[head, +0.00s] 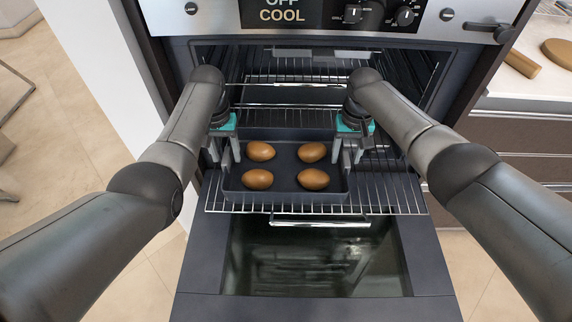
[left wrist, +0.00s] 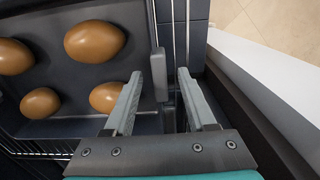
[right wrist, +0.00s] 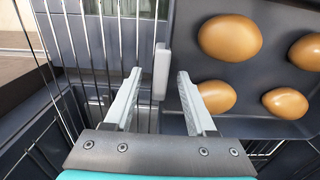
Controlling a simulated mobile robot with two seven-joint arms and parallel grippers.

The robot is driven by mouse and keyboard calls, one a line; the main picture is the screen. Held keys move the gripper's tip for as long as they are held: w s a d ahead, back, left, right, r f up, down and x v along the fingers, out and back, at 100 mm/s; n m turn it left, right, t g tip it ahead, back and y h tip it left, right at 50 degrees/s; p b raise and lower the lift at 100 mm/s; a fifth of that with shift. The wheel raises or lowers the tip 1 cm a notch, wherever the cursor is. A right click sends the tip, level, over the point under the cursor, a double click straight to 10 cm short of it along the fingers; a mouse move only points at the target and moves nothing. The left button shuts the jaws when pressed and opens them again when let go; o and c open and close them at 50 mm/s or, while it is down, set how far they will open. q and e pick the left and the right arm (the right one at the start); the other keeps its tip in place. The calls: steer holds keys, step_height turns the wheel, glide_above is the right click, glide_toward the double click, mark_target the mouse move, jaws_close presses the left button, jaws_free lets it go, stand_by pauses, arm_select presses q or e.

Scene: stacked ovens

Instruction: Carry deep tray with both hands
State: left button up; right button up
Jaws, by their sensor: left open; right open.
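A dark deep tray (head: 284,194) holding several brown egg-shaped items (head: 312,179) sits on a pulled-out wire rack (head: 395,198) in front of the oven opening. My left gripper (head: 230,158) is at the tray's left side, open. In the left wrist view, the tray's grey handle (left wrist: 159,74) stands between the fingers, near the left finger. My right gripper (head: 347,158) is at the tray's right side, open. In the right wrist view, the other grey handle (right wrist: 161,70) stands between its fingers. Neither gripper is closed on a handle.
The oven door (head: 200,265) is folded down below the rack. The oven cavity behind holds another wire rack (head: 290,78). A white counter (head: 520,88) with a wooden rolling pin (head: 521,64) is at the right. Open tiled floor (head: 75,120) lies at the left.

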arm_select(q)
steer(key=shift+f, duration=0.8)
arm_select(e)
steer(key=shift+f, duration=0.45)
arm_select(q)
jaws_close()
arm_select(e)
jaws_close()
arm_select(q)
steer(key=shift+w+r, duration=0.1)
